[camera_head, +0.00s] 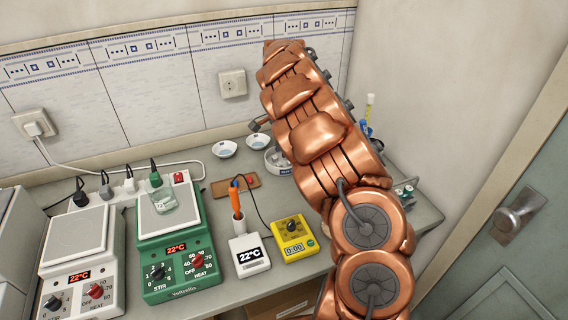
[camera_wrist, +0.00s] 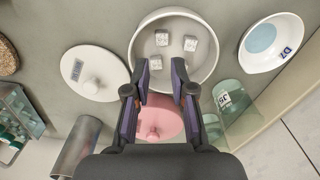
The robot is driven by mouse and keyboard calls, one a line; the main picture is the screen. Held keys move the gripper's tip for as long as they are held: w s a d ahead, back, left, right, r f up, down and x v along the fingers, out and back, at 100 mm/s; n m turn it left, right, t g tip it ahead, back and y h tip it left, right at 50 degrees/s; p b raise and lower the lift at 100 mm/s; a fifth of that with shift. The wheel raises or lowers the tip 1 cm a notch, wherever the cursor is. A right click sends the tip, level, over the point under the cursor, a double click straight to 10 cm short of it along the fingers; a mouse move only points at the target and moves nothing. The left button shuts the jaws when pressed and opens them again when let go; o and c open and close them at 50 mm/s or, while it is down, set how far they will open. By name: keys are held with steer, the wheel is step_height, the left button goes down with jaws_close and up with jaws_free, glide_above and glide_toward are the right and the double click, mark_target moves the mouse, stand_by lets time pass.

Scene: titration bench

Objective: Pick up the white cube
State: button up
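Three small whitish cubes lie apart in a round white dish in the wrist view: one at the upper left (camera_wrist: 161,38), one at the right (camera_wrist: 190,43) and one lower left (camera_wrist: 155,62). They carry faint markings. The dish (camera_wrist: 136,45) is at the top centre of that view. My gripper (camera_wrist: 161,78) is open, with its two dark fingers apart over the near side of the dish and nothing between them. The lower left cube appears closest to the left fingertip. In the head view my arm hides my gripper and part of the dish (camera_head: 271,165).

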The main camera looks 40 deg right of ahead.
mark_target(279, 166)
steer(key=shift+s+a+f+p, duration=0.1)
steer(key=shift+a+f+p, duration=0.15)
steer(key=shift+f+p, duration=0.45)
steer(key=shift+a+f+p, duration=0.15)
steer(key=shift+f+p, duration=0.1)
steer(key=shift+f, duration=0.85)
steer(key=shift+a+f+p, duration=0.1)
steer(key=shift+f+p, duration=0.1)
steer(key=shift+f, duration=0.85)
steer(key=c, duration=0.4)
